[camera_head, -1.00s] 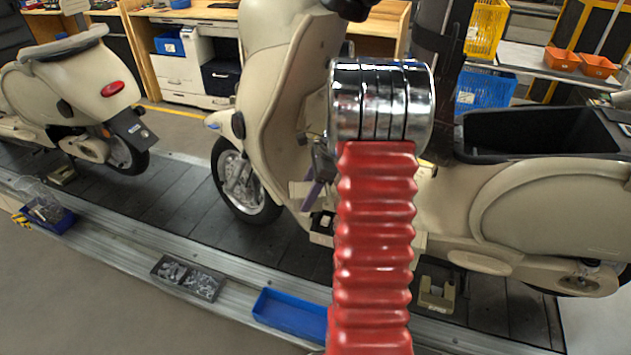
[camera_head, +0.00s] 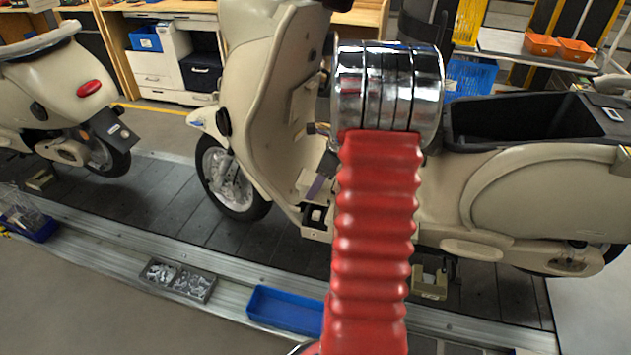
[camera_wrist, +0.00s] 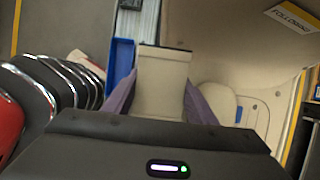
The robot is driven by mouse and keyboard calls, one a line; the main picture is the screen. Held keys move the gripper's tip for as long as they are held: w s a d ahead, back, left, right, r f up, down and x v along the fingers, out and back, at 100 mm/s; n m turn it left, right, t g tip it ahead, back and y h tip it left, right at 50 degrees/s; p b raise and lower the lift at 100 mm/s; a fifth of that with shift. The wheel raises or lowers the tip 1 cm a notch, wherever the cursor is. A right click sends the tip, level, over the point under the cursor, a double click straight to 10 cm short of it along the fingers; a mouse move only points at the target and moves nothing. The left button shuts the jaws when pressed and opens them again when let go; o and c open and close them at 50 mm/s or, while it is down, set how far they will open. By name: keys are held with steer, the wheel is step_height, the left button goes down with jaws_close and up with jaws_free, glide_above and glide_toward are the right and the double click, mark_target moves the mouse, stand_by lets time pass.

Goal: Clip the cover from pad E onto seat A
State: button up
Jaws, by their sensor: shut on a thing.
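In the wrist view, my gripper (camera_wrist: 160,102) has purple fingertips on both sides of a beige box-like cover (camera_wrist: 162,75) and is shut on it. In the head view my arm hides most of the gripper; one purple fingertip (camera_head: 320,187) shows beside a beige piece (camera_head: 309,182), in front of the scooter's footboard area. This piece looks like the held cover. I cannot make out which spots are pad E and seat A. Whether the cover touches the scooter is not clear.
A cream scooter (camera_head: 540,195) with an open black bin (camera_head: 530,117) stands on the slat conveyor (camera_head: 165,205). Another scooter (camera_head: 55,85) is at left. A blue tray (camera_head: 284,311) and a grey parts tray (camera_head: 179,280) lie along the near edge. The slats between the scooters are clear.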

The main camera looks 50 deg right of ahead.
mark_target(315, 212)
steer(key=shift+f, duration=1.5)
steer(key=shift+f, duration=0.25)
steer(key=shift+f, duration=3.55)
steer(key=shift+f, duration=0.55)
stand_by(0.5)
steer(key=o, duration=1.1)
steer(key=shift+o, duration=0.2)
steer(key=shift+d, duration=0.1)
steer(key=shift+d+r, duration=0.1)
steer(key=shift+r, duration=0.05)
